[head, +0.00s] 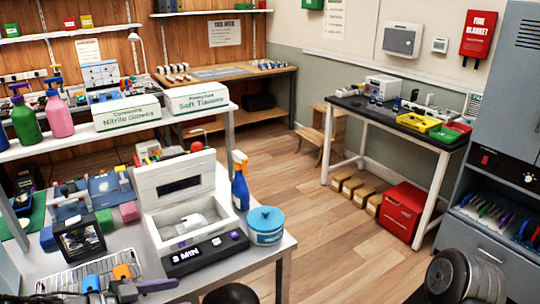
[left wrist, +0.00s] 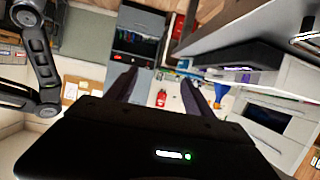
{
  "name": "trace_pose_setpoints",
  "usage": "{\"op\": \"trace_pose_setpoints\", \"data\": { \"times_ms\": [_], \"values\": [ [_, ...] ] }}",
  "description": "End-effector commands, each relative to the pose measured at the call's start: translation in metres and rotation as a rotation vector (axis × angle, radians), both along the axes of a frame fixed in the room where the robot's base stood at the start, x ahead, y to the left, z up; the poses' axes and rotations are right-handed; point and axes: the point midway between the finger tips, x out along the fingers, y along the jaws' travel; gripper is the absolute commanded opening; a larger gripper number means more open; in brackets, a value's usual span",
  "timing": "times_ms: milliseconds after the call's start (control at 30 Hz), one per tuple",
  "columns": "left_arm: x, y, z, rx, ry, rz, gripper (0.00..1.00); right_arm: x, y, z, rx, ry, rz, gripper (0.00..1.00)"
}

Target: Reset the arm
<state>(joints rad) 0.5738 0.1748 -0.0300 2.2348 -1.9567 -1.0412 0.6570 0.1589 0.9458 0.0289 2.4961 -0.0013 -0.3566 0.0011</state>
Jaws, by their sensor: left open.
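My left gripper (left wrist: 158,82) shows in the left wrist view with its two dark fingers apart and nothing between them. The floor and the far side of the room show beyond the fingers. A dark rounded part of my own body stands at the bottom right of the head view. My right gripper cannot be made out in either view. A jointed dark arm link of mine shows at the left of the left wrist view.
The near bench (head: 225,268) holds a white box with open lid (head: 178,195), a blue spray bottle (head: 240,186), a blue-lidded tub (head: 266,226) and a wire rack (head: 80,277). A far bench (head: 395,117), red drawer box (head: 401,211) and grey cabinet (head: 505,80) stand right. Middle floor is clear.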

Motion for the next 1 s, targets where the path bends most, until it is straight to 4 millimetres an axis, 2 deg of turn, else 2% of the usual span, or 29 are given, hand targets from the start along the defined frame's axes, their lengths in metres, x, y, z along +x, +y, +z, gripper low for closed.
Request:
{"op": "trace_pose_setpoints", "data": {
  "times_ms": [233,367,533,633,667,767,800,867,900,1000],
  "values": [
    [0.022,-0.017,-0.018,-0.067,0.031,0.096,0.61,0.0,0.0,0.0,0.0,-0.001,0.001,0.36],
    [0.036,-0.029,-0.036,-0.108,0.075,0.178,0.61,0.0,0.0,0.0,0.0,0.0,0.0,0.36],
    [0.048,-0.048,-0.078,-0.146,0.186,0.308,0.61,0.0,0.0,0.0,0.0,-0.001,0.0,0.36],
    [0.045,-0.063,-0.118,-0.151,0.304,0.401,0.61,0.0,0.0,0.0,0.0,-0.001,0.0,0.36],
    [0.04,-0.07,-0.133,-0.148,0.352,0.432,0.61,0.0,0.0,0.0,0.0,0.0,0.0,0.36],
    [0.009,-0.093,-0.195,-0.105,0.557,0.538,0.61,0.0,0.0,0.0,0.0,-0.001,0.0,0.36],
    [-0.011,-0.102,-0.22,-0.074,0.652,0.575,0.61,0.0,0.0,0.0,0.0,-0.001,0.0,0.36],
    [-0.045,-0.114,-0.252,-0.023,0.787,0.622,0.61,0.0,0.0,0.0,0.0,-0.001,0.001,0.36],
    [-0.068,-0.12,-0.269,0.01,0.868,0.645,0.61,0.0,0.0,0.0,0.0,0.0,0.0,0.36],
    [-0.122,-0.133,-0.298,0.091,1.041,0.686,0.61,0.0,0.0,0.0,0.0,-0.001,0.0,0.36]
  ]
}}
